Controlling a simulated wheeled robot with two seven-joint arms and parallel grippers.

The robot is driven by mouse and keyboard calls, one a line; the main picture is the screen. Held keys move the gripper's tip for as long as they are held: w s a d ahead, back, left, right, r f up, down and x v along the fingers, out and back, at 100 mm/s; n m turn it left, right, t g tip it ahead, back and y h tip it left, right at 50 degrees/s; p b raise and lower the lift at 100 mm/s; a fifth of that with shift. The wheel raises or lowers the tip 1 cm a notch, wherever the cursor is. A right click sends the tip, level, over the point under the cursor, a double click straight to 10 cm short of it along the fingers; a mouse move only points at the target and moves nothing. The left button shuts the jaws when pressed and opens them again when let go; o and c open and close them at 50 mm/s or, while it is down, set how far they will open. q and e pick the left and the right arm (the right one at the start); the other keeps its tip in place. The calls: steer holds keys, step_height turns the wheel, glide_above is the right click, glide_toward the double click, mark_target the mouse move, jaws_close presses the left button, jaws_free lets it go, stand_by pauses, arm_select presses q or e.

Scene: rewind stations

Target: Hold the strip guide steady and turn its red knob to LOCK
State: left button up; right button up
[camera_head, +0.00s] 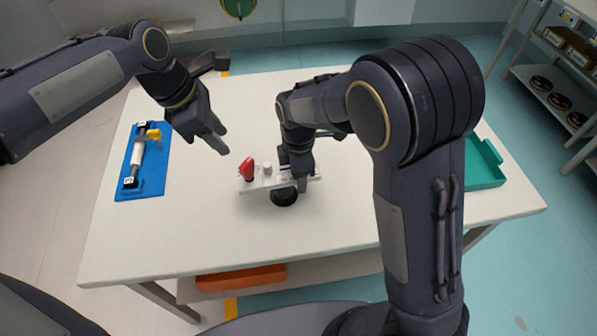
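The strip guide (262,184) is a pale bar on a round black foot (284,198), standing near the middle of the white table. Its red knob (247,168) sticks up at the bar's left end, with a small white post (267,167) beside it. My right gripper (302,184) is down at the bar's right part, its fingers around or against it; the arm hides much of this contact. My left gripper (219,142) is in the air, above and to the left of the red knob and apart from it. The gap between its fingers is hard to see.
A blue mat (152,182) with a white cylinder and yellow-handled device lies at the table's left. A teal tray (484,165) is at the right edge, partly behind my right arm. An orange box (240,277) sits below the front edge. The table's (190,235) front left is clear.

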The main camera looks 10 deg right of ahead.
mark_target(246, 163)
arm_select(q)
steer(key=m, duration=0.3)
steer(key=d+m, duration=0.1)
steer(key=m, duration=0.2)
steer(key=shift+w+f+y, duration=0.1)
steer(key=shift+f+y, duration=0.05)
steer(key=shift+y, duration=0.25)
steer(key=shift+c, duration=0.2)
steer(key=m, duration=0.5)
steer(key=d+m+y, duration=0.1)
steer(key=m, duration=0.4)
steer(key=d+m+y, duration=0.1)
steer(key=m, duration=0.4)
steer(key=shift+w+d+f+m, duration=0.1)
steer(key=shift+w+d+m, duration=0.1)
steer(key=shift+m, duration=0.2)
steer(key=m, duration=0.3)
steer(key=m+y, duration=0.1)
steer(key=m, duration=0.1)
steer(key=shift+s+d, duration=0.1)
steer(key=shift+d, duration=0.25)
steer(key=shift+m, duration=0.3)
step_height(246, 163, down, 12)
steer(key=shift+r, duration=0.1)
jaws_close()
